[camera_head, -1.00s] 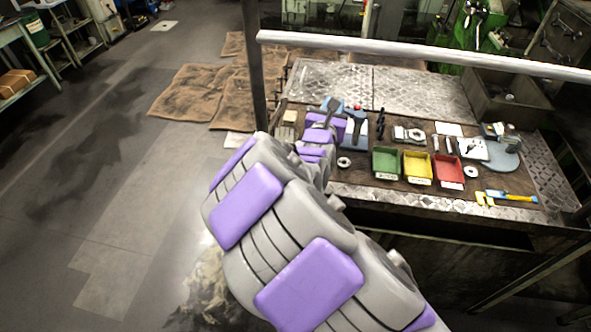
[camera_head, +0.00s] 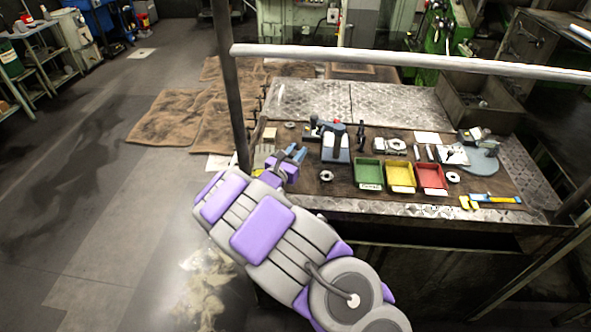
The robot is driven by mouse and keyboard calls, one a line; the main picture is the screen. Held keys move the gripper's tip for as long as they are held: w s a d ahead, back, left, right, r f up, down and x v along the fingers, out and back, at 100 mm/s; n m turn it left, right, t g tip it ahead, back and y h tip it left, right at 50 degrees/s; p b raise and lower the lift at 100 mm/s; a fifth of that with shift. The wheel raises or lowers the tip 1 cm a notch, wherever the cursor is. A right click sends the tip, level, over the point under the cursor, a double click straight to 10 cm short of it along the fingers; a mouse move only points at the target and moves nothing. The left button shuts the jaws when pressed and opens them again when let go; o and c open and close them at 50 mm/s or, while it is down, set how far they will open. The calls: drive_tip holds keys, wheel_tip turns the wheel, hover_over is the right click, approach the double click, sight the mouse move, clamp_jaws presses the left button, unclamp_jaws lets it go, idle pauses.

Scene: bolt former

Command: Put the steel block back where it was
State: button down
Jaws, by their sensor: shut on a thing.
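My gripper (camera_head: 293,154) is at the left end of the workbench, above its top, with two blue fingers pointing up and to the right. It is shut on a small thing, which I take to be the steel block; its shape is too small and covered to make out. The workbench (camera_head: 390,208) has a worn dark top with metal tread plates around it. No separate steel block is clearly visible on the bench. A blue-grey fixture (camera_head: 335,148) with a dark handle stands to the right of my gripper.
Green (camera_head: 368,172), yellow (camera_head: 400,177) and red (camera_head: 431,178) bins stand mid-bench. A post (camera_head: 230,95) and white rail (camera_head: 400,60) frame the bench.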

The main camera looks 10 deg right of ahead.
wheel_tip(320, 180, down, 5)
drive_tip(key=shift+d+f+b, duration=0.1)
drive_tip(key=shift+b, duration=0.4)
drive_tip(key=c, duration=0.9)
unclamp_jaws()
